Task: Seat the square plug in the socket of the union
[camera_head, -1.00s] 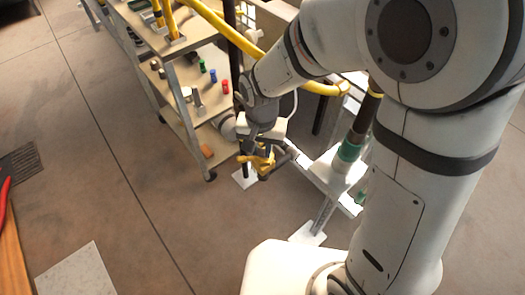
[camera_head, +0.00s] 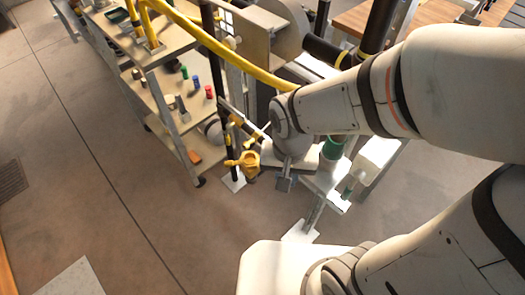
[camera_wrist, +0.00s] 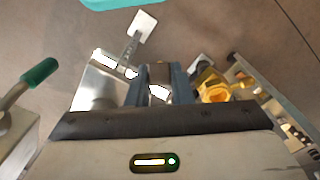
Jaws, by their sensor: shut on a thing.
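The brass-yellow union (camera_head: 246,162) is on a dark upright pipe beside the cart. In the wrist view the union (camera_wrist: 213,90) is right of my fingers, with a round opening facing the camera. My gripper (camera_head: 284,182) points down, a short way right of the union and apart from it. In the wrist view my gripper (camera_wrist: 158,80) is shut on a small brownish-grey block between the fingertips, which looks like the square plug (camera_wrist: 160,72). The plug's lower part is hard to make out. In the head view it cannot be told clearly from the fingers.
A shelved cart (camera_head: 170,125) with small coloured parts stands left of the union. A yellow hose (camera_head: 225,45) runs across above. The floor (camera_head: 130,210) in front is open.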

